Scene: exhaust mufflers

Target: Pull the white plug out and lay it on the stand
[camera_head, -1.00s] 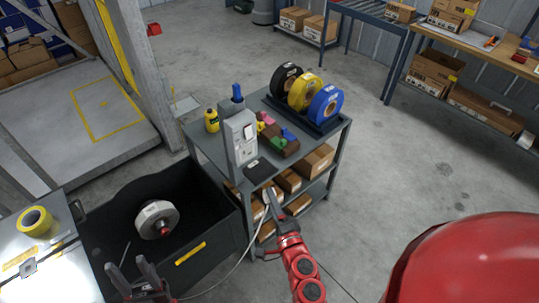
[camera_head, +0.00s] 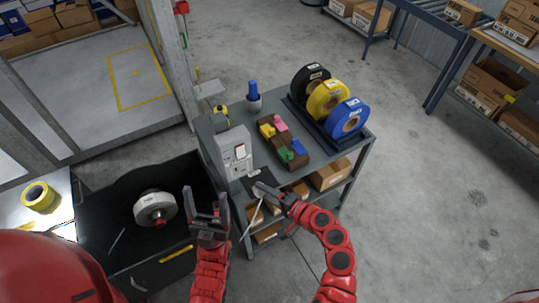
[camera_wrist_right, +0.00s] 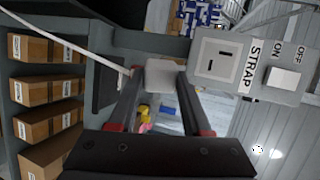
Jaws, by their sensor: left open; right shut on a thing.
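The white plug (camera_wrist_right: 162,74) is between the fingers of my right gripper (camera_wrist_right: 160,78), which is shut on it. A white cable (camera_wrist_right: 70,45) runs off the plug to the upper left. The wrist view shows a slotted outlet (camera_wrist_right: 216,59) on a grey box marked STRAP, with the plug apart from it. In the head view the grey box (camera_head: 234,152) stands on the grey stand (camera_head: 322,152), and my right gripper (camera_head: 261,189) is at the stand's near edge, close to a dark pad. My left gripper (camera_head: 206,193) is open and empty, left of the box's front.
Coloured blocks (camera_head: 283,142) and black, yellow and blue strap rolls (camera_head: 325,98) take up the stand's top. Cartons (camera_head: 332,172) fill its shelves. A black bin (camera_head: 105,205) holding a white reel (camera_head: 154,208) stands at left. Open floor (camera_head: 440,200) lies at right.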

